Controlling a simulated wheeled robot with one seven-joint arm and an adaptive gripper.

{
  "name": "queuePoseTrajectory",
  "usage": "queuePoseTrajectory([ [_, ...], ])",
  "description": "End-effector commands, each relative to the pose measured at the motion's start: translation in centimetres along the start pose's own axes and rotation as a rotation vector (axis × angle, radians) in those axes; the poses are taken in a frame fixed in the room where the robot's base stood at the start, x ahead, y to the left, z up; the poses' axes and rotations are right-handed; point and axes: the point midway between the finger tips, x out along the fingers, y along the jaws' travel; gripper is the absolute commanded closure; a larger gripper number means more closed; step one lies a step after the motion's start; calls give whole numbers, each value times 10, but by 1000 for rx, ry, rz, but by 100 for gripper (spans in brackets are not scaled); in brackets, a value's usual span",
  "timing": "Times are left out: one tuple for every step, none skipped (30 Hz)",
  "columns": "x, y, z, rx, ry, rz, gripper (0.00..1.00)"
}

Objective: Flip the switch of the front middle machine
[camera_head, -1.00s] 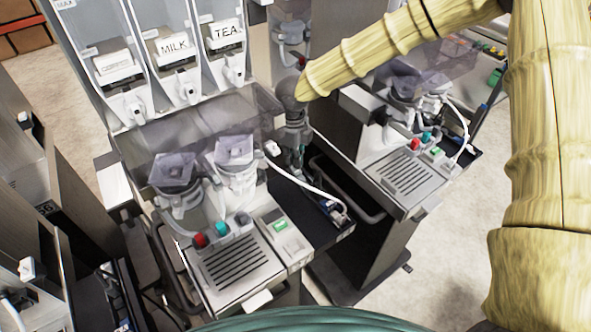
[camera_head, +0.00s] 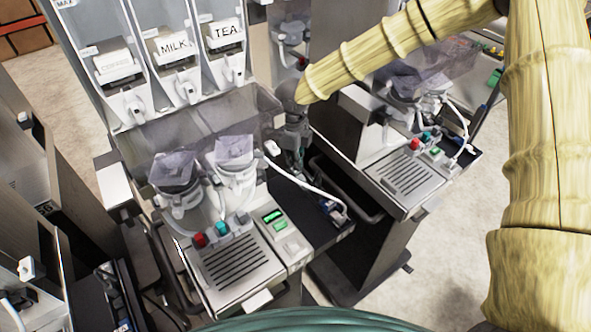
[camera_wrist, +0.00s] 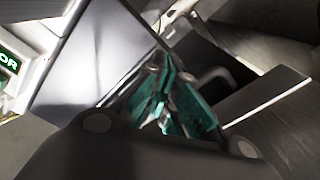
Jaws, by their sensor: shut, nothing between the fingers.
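The front middle machine (camera_head: 225,265) is the grey one below the canisters labelled MILK and TEA. My gripper (camera_head: 296,168) is low beside the machine's right side, behind the front panel. In the wrist view its teal fingers (camera_wrist: 170,100) are closed and empty, near a pale panel. A lit green sign (camera_wrist: 9,63) shows at the left edge there. I cannot make out the switch itself.
A similar machine (camera_head: 408,185) stands to the right, another (camera_head: 35,300) at the front left. A white hose (camera_head: 305,185) and dark tray lie just in front of my gripper. A dark rail (camera_head: 345,190) runs close on its right. Open floor (camera_head: 450,255) is at the right.

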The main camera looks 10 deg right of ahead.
Motion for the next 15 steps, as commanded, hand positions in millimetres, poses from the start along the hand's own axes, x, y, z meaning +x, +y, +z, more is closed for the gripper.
queuePoseTrajectory([
  [1, 1, -1, 0, 2, 2, 100],
  [0, 1, -1, 0, 3, 2, 100],
  [-1, 1, -1, 0, 3, 2, 100],
  [-2, 1, -1, 0, 3, 2, 100],
  [-4, 1, -1, 0, 3, 2, 100],
  [-6, 1, -1, 0, 2, 2, 100],
  [-9, 1, -1, 0, 2, 2, 100],
  [-11, 1, -1, 0, 2, 2, 100],
  [-14, 1, -1, 0, 2, 2, 100],
  [-15, 1, -1, 0, 2, 2, 100],
  [-17, 1, -1, 0, 2, 2, 100],
  [-20, 1, -1, 0, 2, 2, 100],
  [-22, 0, -1, 0, 2, 2, 100],
  [-23, 0, -1, 0, 2, 2, 100],
  [-26, 0, -1, 0, 2, 2, 100],
])
